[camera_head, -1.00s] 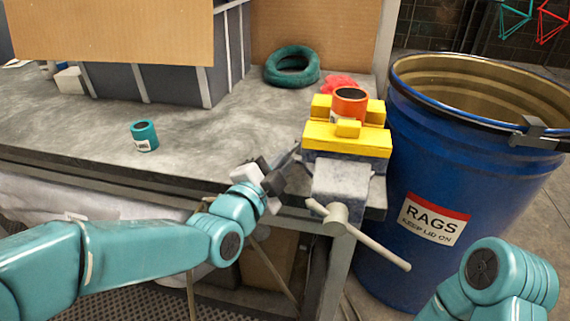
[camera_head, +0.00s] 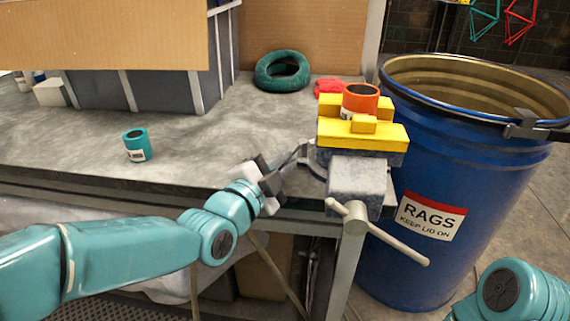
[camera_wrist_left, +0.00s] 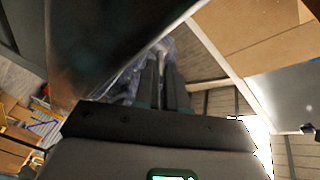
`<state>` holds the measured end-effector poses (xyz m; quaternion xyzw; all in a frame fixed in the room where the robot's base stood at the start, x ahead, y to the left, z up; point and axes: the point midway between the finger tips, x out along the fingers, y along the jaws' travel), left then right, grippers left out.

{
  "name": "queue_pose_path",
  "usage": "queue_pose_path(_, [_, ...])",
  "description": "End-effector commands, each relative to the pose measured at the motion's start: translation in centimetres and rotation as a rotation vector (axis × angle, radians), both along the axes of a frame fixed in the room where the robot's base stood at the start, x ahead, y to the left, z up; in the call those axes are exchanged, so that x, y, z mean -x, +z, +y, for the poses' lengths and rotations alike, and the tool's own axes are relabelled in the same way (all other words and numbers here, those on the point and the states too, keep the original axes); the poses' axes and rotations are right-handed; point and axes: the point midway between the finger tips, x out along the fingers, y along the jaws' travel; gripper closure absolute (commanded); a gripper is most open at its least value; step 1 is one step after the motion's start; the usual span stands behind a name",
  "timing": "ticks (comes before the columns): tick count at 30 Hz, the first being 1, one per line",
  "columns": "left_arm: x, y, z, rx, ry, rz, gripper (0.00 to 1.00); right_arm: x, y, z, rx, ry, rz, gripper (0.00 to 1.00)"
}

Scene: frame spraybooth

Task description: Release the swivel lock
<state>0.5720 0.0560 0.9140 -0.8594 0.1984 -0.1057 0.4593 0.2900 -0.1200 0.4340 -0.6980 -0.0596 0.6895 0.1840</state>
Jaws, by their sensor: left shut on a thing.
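The grey bench vise (camera_head: 358,180) stands at the bench's front right corner, with yellow jaw pieces (camera_head: 350,134) gripping an orange cylinder (camera_head: 361,98). A dark curved part, seemingly the swivel lock (camera_head: 314,164), shows low at the vise's left side. My left gripper (camera_head: 298,155) reaches this part from the left and is shut on it; the contact is small and dark. In the left wrist view its two fingers (camera_wrist_left: 165,85) lie close together, and what they hold is hard to make out. My right gripper is out of view; only part of my right arm shows at the lower right.
A blue rags drum (camera_head: 450,150) stands close to the vise's right. The vise's handle bar (camera_head: 392,237) juts past the bench edge. The bench between can and vise is clear.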

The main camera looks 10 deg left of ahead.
Motion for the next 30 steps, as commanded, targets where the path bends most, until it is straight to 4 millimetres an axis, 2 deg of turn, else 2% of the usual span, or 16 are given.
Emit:
queue_pose_path(11, [0.0, 0.3, 0.2, 0.002, 0.007, -0.006, 1.0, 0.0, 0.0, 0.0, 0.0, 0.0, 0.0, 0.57])
queue_pose_path(12, [0.0, 0.3, 0.2, 0.002, 0.007, -0.006, 0.77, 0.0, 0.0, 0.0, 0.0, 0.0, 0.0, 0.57])
queue_pose_path(13, [0.0, 0.2, 0.2, 0.002, 0.007, -0.006, 0.67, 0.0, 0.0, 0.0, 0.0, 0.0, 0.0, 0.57])
queue_pose_path(14, [0.0, 0.2, 0.2, 0.002, 0.007, -0.004, 0.64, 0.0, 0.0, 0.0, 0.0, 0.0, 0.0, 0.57])
queue_pose_path(23, [0.2, 0.1, 0.3, 0.001, 0.004, -0.002, 0.64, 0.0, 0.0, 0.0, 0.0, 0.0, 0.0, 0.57])
queue_pose_path(26, [1.0, 0.1, 0.8, 0.002, 0.004, -0.002, 0.64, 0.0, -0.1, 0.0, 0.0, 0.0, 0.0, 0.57])
queue_pose_path(30, [3.7, 0.2, 2.1, 0.002, 0.005, -0.003, 0.64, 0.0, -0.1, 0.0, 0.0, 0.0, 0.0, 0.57])
